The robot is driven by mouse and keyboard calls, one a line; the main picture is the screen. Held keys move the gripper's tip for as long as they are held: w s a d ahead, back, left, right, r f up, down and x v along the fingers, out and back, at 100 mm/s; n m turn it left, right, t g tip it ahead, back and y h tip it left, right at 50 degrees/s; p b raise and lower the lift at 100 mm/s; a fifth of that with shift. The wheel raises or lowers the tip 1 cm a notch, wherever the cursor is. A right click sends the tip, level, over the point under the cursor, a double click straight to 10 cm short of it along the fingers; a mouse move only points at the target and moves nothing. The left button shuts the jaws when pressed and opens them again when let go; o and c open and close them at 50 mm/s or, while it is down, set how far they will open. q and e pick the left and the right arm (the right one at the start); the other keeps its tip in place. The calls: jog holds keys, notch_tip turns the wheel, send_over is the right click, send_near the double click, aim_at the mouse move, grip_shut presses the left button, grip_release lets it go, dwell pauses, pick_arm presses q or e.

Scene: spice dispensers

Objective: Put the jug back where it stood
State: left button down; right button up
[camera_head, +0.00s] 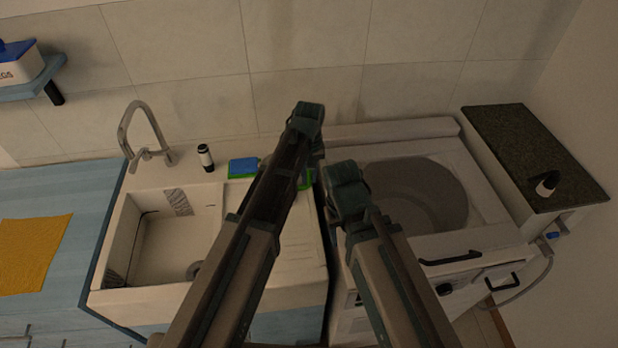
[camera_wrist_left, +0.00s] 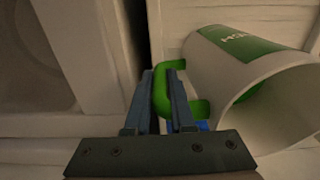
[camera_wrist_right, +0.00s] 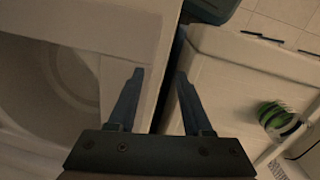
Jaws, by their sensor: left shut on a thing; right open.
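The jug (camera_wrist_left: 265,85) is white with a green label and a green handle (camera_wrist_left: 160,95). In the left wrist view it is tilted, with its wide mouth at the lower right. My left gripper (camera_wrist_left: 163,75) is shut on the handle. In the head view my left gripper (camera_head: 308,112) is over the gap between sink and machine, and its arm hides most of the jug; a bit of green (camera_head: 306,180) shows beside it. My right gripper (camera_head: 346,180) is open and empty over the machine's left edge; its jaws also show in the right wrist view (camera_wrist_right: 160,75).
The sink (camera_head: 150,280) with its faucet (camera_head: 143,125) is at left. The white machine (camera_head: 490,205) with a round opening is at right. A dark-topped cabinet (camera_head: 515,140) stands beyond.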

pick_arm(q)
jog(key=shift+f, duration=0.1)
jog(key=c, duration=0.8)
grip_release()
pick_arm(e)
jog(key=shift+f, duration=0.1)
pick_arm(q)
jog(key=shift+o, duration=0.2)
notch_tip(320, 180, up, 12)
jog(key=p, duration=1.2)
jog(key=shift+r, duration=0.2)
jog(key=s+a+m+y, duration=0.1)
jog(key=s+m, duration=0.5)
jog(key=s, duration=1.4)
jog(key=shift+a, duration=0.5)
pick_arm(e)
notch_tip(320, 180, up, 12)
